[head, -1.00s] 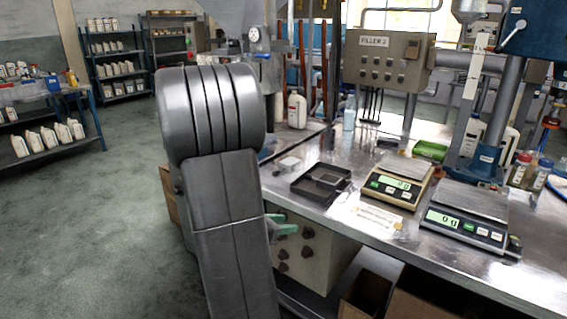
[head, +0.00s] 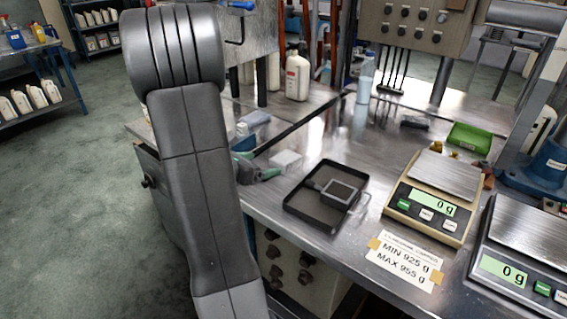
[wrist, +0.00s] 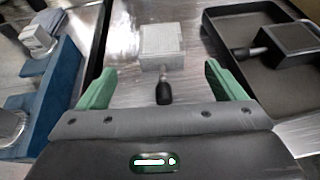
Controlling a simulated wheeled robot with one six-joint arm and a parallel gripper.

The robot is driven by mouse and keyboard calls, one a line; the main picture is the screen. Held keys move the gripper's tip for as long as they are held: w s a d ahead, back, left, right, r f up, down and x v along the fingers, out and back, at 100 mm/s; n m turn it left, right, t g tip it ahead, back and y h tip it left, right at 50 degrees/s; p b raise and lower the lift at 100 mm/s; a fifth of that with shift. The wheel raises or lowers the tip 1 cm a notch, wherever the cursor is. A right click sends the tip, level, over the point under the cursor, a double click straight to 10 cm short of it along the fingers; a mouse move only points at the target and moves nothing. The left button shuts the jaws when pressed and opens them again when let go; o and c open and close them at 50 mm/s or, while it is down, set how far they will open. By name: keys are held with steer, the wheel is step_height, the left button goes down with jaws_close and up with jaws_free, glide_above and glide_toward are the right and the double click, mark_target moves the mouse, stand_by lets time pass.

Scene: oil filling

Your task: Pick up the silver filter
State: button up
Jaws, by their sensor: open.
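The silver filter, a small pale silver block (wrist: 162,42) with a short black nozzle, lies on the metal bench in the wrist view. In the head view it (head: 287,160) sits left of the black tray. My gripper (wrist: 162,85) is open and empty, its green fingers spread to either side of the line to the block. The nozzle points back toward the gripper, and the block is ahead of the fingertips. In the head view the gripper (head: 258,172) is just left of the block, partly hidden by my arm.
A black tray (head: 297,207) holding a dark filter-like block (head: 340,193) is close on the right. A blue fixture (wrist: 60,95) with silver parts is on the left. Scales (head: 435,195), a label (head: 405,262) and a white bottle (head: 298,75) stand farther off.

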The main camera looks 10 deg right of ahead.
mark_target(278, 162)
steer(key=shift+x, duration=3.5)
steer(key=shift+s+f, duration=0.1)
steer(key=shift+f, duration=0.05)
steer(key=c, duration=1.2)
step_height(278, 162, up, 10)
steer(key=p, duration=0.1)
